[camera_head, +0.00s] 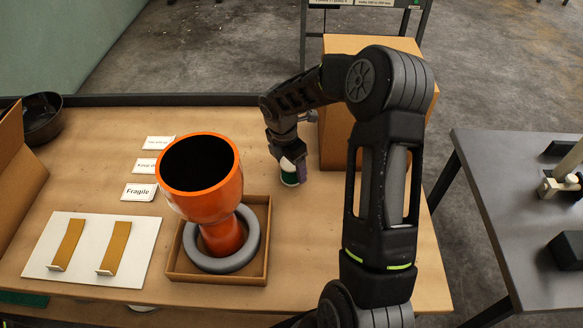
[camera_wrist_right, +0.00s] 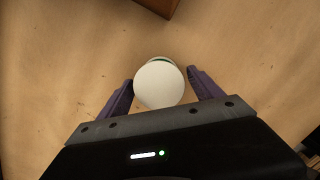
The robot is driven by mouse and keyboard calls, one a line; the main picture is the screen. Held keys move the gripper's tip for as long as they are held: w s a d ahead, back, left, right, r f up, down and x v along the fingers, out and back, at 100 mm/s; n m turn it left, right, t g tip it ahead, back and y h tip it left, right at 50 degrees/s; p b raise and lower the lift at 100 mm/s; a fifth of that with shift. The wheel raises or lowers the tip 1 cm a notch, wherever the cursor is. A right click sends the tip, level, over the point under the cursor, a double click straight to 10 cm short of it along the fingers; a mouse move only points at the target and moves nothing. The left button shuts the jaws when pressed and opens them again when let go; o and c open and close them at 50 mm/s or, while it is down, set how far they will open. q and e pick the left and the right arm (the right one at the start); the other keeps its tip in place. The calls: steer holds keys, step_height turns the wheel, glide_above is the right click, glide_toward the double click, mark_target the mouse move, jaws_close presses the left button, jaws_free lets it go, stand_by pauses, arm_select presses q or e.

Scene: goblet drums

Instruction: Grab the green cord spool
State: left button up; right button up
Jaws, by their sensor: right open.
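The green cord spool (camera_head: 289,176) stands on the wooden table, green on its side with white at its ends. In the right wrist view the spool (camera_wrist_right: 160,84) shows mostly as a round white end, with a thin green edge behind it. My right gripper (camera_head: 294,170) is over the spool from above. In the right wrist view its two purple fingers (camera_wrist_right: 160,88) are apart, one on each side of the spool, with a small gap visible on each side. My left gripper is in neither view.
An orange goblet drum (camera_head: 222,236) stands in a grey ring inside a shallow wooden tray (camera_head: 174,262), left of the spool. A cardboard box (camera_head: 334,140) is close behind it. White cards, including a Fragile card (camera_head: 139,192), and a white board (camera_head: 88,284) lie further left.

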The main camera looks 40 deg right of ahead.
steer(key=shift+d+f, duration=0.15)
steer(key=shift+f, duration=0.7)
steer(key=c, duration=1.3)
